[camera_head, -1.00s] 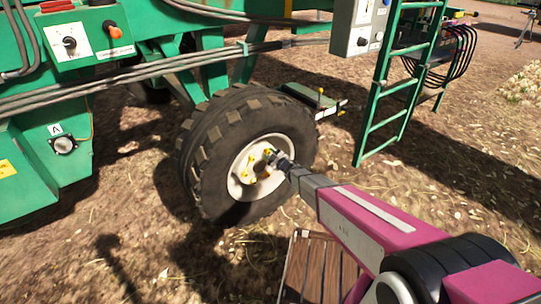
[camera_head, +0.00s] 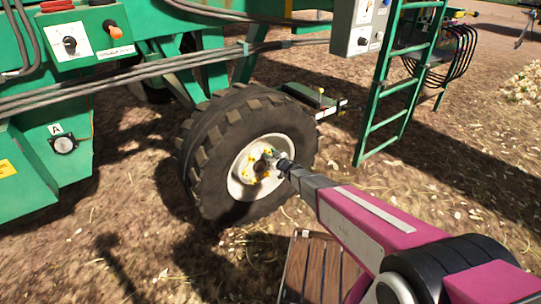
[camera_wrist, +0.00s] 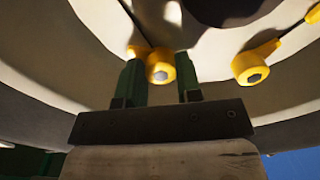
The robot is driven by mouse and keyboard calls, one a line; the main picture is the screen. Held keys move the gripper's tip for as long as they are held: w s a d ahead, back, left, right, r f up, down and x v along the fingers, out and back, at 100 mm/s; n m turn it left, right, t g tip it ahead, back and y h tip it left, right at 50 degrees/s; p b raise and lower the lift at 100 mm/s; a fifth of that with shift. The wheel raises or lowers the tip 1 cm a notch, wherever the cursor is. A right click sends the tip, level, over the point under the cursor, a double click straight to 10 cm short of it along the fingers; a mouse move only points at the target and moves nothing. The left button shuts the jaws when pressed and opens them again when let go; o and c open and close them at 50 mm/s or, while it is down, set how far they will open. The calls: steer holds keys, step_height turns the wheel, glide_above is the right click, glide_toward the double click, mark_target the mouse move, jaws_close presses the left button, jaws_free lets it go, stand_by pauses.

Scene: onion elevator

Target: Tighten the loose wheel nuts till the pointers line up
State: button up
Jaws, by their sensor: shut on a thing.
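The black-tyred wheel (camera_head: 208,180) has a pale rim (camera_head: 238,186) with several yellow pointers around the hub. My gripper (camera_head: 270,158) is at the hub, at the upper right part of the nut ring. In the wrist view my gripper's two green fingers (camera_wrist: 158,82) stand on either side of a nut with a yellow pointer (camera_wrist: 160,66), shut on it. The pointer's tip points up and left there. Another nut with a yellow pointer (camera_wrist: 254,64) sits to the right, its tip pointing up and right. The remaining nuts are too small or hidden to judge.
The green machine frame (camera_head: 215,68) overhangs the wheel. A green ladder (camera_head: 372,140) stands to the right of the wheel. A slatted wooden crate (camera_head: 318,268) lies on the ground in front, below my arm. Open straw-strewn ground lies at the right.

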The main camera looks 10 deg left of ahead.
steer(key=m, duration=0.7)
steer(key=shift+s+a, duration=0.1)
stand_by(0.6)
steer(key=o, duration=0.9)
steer(key=shift+o, duration=0.2)
steer(key=shift+s, duration=0.1)
steer(key=v, duration=1)
steer(key=shift+s+d, duration=0.25)
steer(key=shift+d, duration=0.05)
